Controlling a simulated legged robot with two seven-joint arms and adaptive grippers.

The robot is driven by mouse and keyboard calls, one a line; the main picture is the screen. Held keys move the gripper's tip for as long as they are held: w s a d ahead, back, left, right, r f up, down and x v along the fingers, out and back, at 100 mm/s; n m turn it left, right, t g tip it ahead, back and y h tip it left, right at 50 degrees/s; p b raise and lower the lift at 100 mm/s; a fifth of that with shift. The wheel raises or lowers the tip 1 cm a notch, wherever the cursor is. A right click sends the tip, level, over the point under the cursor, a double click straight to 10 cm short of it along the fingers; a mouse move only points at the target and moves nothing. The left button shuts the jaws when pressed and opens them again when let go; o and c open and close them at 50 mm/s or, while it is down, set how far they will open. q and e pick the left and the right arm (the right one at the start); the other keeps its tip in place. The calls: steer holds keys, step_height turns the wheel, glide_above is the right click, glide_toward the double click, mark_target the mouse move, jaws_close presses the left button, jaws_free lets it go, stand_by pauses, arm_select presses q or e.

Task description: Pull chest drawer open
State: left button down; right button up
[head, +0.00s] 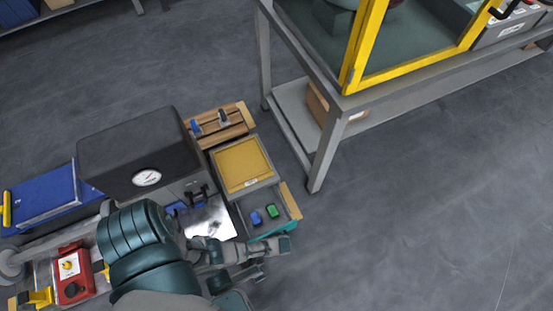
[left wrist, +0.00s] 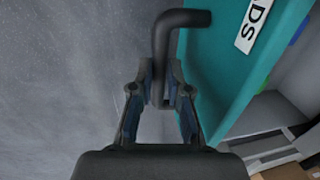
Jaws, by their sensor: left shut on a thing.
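The chest drawer has a teal front (left wrist: 220,60) with a white label, partly cut off in the left wrist view. In the head view its teal edge (head: 288,229) shows beside my gripper. The drawer stands at least partly open, with a blue piece (head: 256,218) and a green piece (head: 272,211) lying in its grey tray. My left gripper (head: 275,247) is at the drawer's front. In the left wrist view my left gripper (left wrist: 160,88) is shut on the black bent handle (left wrist: 167,35), which runs between its fingers. My right gripper is not in view.
A dark box with a round gauge (head: 147,177), a yellow-topped tray (head: 241,165) and a wooden rack (head: 222,124) stand behind the drawer. A red box (head: 73,272) is at lower left. A grey table (head: 330,130) stands at upper right. Floor to the right is clear.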

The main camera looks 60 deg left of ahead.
arm_select(q)
steer(key=shift+s+f, duration=0.1)
steer(key=shift+s, duration=0.1)
steer(key=c, duration=1.1)
jaws_free()
steer(key=shift+c, duration=0.2)
steer(key=shift+w, duration=0.1)
step_height(320, 180, up, 12)
steer(key=d, duration=0.2)
steer(key=shift+d+f, duration=0.1)
steer(key=shift+d, duration=0.05)
